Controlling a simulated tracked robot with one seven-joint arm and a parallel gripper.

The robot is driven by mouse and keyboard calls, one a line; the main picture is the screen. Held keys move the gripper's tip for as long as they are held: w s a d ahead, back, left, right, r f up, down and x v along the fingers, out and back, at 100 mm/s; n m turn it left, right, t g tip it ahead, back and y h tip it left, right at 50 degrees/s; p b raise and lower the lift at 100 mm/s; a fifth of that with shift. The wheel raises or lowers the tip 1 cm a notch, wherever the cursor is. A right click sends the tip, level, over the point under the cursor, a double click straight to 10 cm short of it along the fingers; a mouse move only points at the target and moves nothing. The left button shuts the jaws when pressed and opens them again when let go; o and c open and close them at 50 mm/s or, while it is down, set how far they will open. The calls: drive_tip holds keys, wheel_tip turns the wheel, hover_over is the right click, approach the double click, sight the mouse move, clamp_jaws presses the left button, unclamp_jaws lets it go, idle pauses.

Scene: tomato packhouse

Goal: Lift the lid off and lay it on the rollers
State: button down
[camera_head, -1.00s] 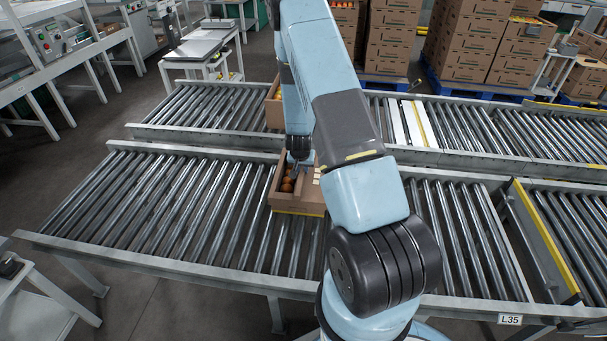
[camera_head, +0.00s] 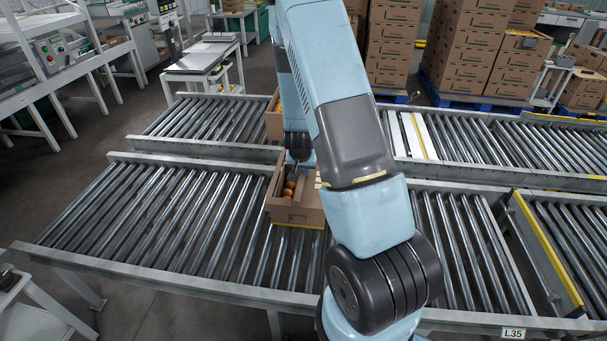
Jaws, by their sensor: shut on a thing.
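An open brown cardboard box (camera_head: 295,214) stands on the near roller line (camera_head: 190,215), partly behind my arm. Round orange-red tomatoes (camera_head: 289,189) show inside its left part. My gripper (camera_head: 297,167) is at the box's back side, pointing down, with its fingers small and dark in the picture. It is shut on what I take to be the lid, but the lid is mostly hidden by my arm and I cannot tell its outline or tilt. A pale-marked edge (camera_head: 319,183) shows beside my arm at the box's right.
The rollers left of the box are bare, and those right of my arm are clear. A parallel roller line (camera_head: 215,118) runs behind, with another brown box (camera_head: 273,122) on it. Stacked cartons (camera_head: 470,60) stand on blue pallets at the back.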

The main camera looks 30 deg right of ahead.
sight(304, 193)
drive_tip(key=s+a+r, duration=0.1)
drive_tip(key=s, duration=0.1)
drive_tip(key=s+a+r, duration=0.1)
drive_tip(key=s, duration=0.2)
drive_tip(key=s+a+r, duration=0.1)
drive_tip(key=s, duration=0.1)
drive_tip(key=shift+s+a+r, duration=0.1)
drive_tip(key=shift+s+r, duration=0.1)
drive_tip(key=shift+r, duration=0.1)
wheel_tip(304, 193, up, 6)
idle(1.2)
drive_tip(key=shift+r, duration=0.15)
idle(0.4)
